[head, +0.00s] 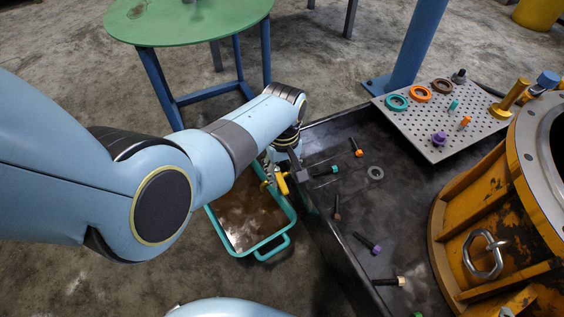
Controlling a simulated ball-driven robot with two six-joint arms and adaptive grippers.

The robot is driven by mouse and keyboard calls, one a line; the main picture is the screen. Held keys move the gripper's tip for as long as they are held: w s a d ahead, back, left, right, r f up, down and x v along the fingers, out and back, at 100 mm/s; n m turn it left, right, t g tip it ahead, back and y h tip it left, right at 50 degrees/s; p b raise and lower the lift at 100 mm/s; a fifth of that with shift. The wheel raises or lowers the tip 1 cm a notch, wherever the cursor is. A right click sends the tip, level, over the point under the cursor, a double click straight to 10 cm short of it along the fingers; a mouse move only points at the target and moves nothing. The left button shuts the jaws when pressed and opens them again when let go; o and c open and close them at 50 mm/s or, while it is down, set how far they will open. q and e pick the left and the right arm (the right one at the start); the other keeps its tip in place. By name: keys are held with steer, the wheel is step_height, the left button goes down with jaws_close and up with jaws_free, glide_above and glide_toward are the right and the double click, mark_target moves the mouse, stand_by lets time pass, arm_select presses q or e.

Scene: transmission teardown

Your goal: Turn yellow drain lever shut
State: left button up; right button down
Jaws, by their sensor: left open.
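The yellow drain lever (282,183) shows at the left outer wall of the black tray, above a teal-rimmed pan. My left gripper (273,172) is at the end of the arm from the left, beside the lever at the tray's edge. It is open, though its fingers are small and partly hidden by the wrist. I cannot tell whether a finger touches the lever. The teal-rimmed pan (290,212) lies on the floor below and holds brownish liquid. My right gripper is not in view.
The black tray (330,232) holds loose bolts and a grey washer (376,173). A perforated plate (440,148) with coloured rings lies at its back right. The yellow transmission housing (475,215) stands at the right. A green round table (185,22) stands behind my arm.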

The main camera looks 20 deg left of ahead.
mark_target(282, 185)
arm_select(q)
steer(key=shift+s+a+r, duration=0.1)
steer(key=shift+r, duration=1.8)
